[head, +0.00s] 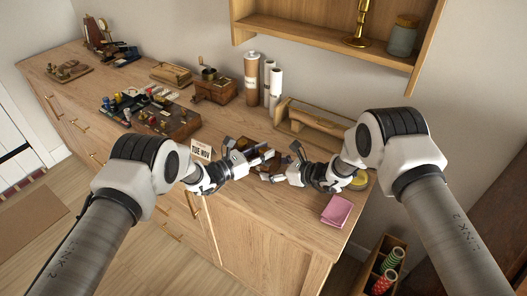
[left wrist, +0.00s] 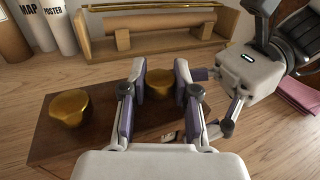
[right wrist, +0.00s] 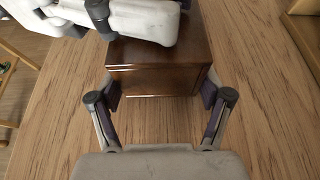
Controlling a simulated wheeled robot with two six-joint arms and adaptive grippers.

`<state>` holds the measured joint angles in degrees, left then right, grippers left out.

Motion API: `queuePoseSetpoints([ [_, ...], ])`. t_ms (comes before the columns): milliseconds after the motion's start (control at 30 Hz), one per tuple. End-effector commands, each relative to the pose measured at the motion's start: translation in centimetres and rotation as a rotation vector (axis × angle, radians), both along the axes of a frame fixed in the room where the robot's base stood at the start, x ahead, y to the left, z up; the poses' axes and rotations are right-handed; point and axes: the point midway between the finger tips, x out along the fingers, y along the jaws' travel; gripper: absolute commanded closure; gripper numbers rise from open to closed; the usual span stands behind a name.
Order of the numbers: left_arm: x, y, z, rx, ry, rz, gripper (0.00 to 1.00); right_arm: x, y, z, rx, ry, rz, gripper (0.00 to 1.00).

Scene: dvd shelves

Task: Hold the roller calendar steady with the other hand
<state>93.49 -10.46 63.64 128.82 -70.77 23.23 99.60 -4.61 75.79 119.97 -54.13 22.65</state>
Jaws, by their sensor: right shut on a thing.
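The roller calendar is a dark brown wooden box (left wrist: 95,147) with two brass knobs on top, in the left wrist view. My left gripper (left wrist: 160,82) is open, with its fingers on either side of the right knob (left wrist: 160,92). The left knob (left wrist: 70,108) is free. My right gripper (right wrist: 160,94) is shut on the end of the box (right wrist: 155,80), one finger at each side.
A wooden rack with a roll (head: 312,122) stands behind the calendar, beside upright tubes (head: 252,78). A box of small items (head: 165,121) is to the left. The counter's front is bare.

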Motion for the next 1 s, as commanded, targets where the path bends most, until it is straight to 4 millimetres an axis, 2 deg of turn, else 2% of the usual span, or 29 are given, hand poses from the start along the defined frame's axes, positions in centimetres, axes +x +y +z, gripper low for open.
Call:
queuePoseSetpoints([
  [267, -0.1, -0.22, 0.05, -0.003, 0.001, 0.027, 1.0, -0.11, 0.0, -0.21, -0.002, 0.004, 0.0, 0.69],
  [700, -0.11, -0.26, 0.05, 0.0, -0.002, 0.37, 1.0, -0.12, 0.05, -0.21, -0.002, 0.004, 0.001, 0.69],
  [1000, -0.08, -0.17, 0.03, 0.001, -0.003, 0.383, 1.0, -0.12, 0.06, -0.22, -0.002, 0.004, 0.001, 0.69],
])
